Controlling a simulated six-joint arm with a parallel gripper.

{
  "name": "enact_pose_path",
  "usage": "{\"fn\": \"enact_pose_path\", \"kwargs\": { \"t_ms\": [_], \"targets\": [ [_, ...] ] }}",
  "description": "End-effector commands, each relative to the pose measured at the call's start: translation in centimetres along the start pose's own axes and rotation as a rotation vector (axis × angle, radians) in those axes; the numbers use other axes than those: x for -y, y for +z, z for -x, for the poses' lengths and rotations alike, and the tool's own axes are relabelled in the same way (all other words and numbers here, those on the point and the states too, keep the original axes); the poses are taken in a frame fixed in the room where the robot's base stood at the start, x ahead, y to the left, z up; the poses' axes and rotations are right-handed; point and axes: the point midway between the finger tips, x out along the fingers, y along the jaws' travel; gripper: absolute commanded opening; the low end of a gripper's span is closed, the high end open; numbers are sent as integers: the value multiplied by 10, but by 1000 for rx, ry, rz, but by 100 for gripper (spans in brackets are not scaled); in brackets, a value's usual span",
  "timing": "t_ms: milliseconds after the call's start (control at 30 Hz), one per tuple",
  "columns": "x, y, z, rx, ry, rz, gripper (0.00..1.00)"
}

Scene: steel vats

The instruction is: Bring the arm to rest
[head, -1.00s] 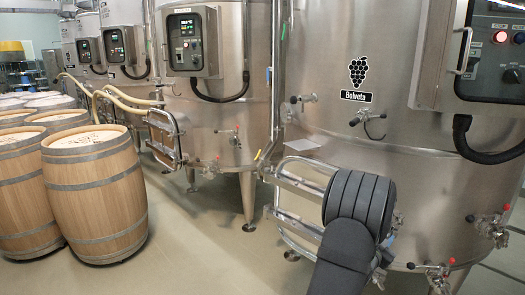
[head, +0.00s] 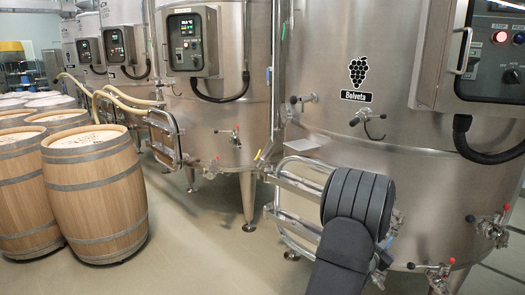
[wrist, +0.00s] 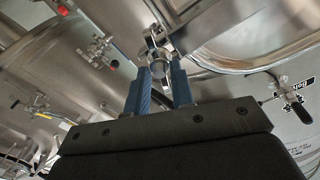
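My arm stands in front of the nearest steel vat (head: 345,120), which carries a grape-bunch label, in the head view. Its dark rounded links cover part of the vat's lower hatch frame (head: 290,182). My gripper's fingers do not show in the head view. In the wrist view my gripper (wrist: 160,78) has two blue fingers, apart with a gap between them. A round metal fitting (wrist: 158,48) shows between and beyond the fingertips. I cannot tell whether the fingers touch it.
Wooden barrels (head: 95,195) stand at the left. Control boxes (head: 192,42) and valves with red knobs (head: 432,268) stick out from the vats. Hoses (head: 115,97) hang between the vats at the back. The floor (head: 190,250) between barrels and vats is clear.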

Motion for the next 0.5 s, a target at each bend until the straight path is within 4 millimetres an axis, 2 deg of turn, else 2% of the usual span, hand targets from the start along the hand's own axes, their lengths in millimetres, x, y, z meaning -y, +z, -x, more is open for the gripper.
{"fn": "enact_pose_path", "kwargs": {
  "t_ms": [100, 500],
  "targets": [
    [-1, 0, -19, 0, 1, 13, 22],
    [0, 0, -16, 0, 0, 339, 22]
  ]
}}
